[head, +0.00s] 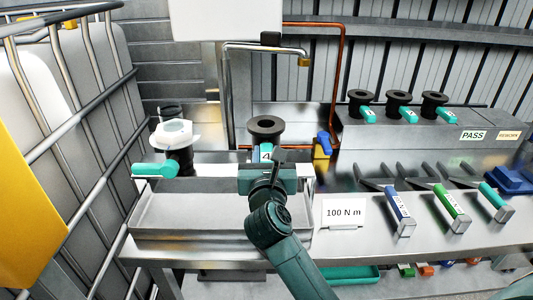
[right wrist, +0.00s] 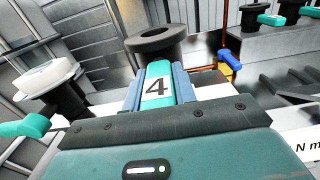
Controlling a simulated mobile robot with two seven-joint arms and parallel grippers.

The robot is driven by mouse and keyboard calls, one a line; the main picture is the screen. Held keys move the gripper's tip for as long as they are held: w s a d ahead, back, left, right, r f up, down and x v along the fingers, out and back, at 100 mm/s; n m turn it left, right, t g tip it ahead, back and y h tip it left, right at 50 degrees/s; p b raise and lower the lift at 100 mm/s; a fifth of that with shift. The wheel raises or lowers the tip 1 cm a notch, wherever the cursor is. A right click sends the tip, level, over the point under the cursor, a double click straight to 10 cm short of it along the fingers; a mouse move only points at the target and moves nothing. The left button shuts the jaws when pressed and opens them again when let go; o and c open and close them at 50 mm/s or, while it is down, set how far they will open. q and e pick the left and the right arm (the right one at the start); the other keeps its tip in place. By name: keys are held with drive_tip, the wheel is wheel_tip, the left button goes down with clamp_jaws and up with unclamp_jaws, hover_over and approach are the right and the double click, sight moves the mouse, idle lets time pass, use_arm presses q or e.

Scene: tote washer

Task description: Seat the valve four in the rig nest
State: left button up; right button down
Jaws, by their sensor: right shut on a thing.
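Valve four (head: 266,127) has a black flanged body and a teal handle marked 4. My right gripper (head: 267,165) is shut on that handle, with the label between its jaws in the right wrist view (right wrist: 157,87). The black flange (right wrist: 157,38) stands beyond the jaws, roughly upright. The valve is over the back of the bench behind a grey tray; its lower end is hidden, so I cannot tell whether it touches anything. I cannot clearly make out the rig nest. My left gripper is not in view.
Left of valve four stands a black valve with a teal handle (head: 155,170) and white collar (head: 175,133). The shallow grey tray (head: 190,215) is empty. Three valves stand on the PASS shelf (head: 473,135).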

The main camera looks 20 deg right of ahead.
idle(0.5)
drive_tip(key=shift+f+b, duration=0.35)
drive_tip(key=shift+f, duration=0.15)
drive_tip(key=shift+f, duration=0.1)
drive_tip(key=shift+f+b, duration=0.4)
drive_tip(key=shift+f, duration=0.25)
drive_tip(key=shift+f, duration=0.25)
idle(0.8)
drive_tip(key=shift+c, duration=2.4)
unclamp_jaws()
drive_tip(key=shift+f, duration=0.1)
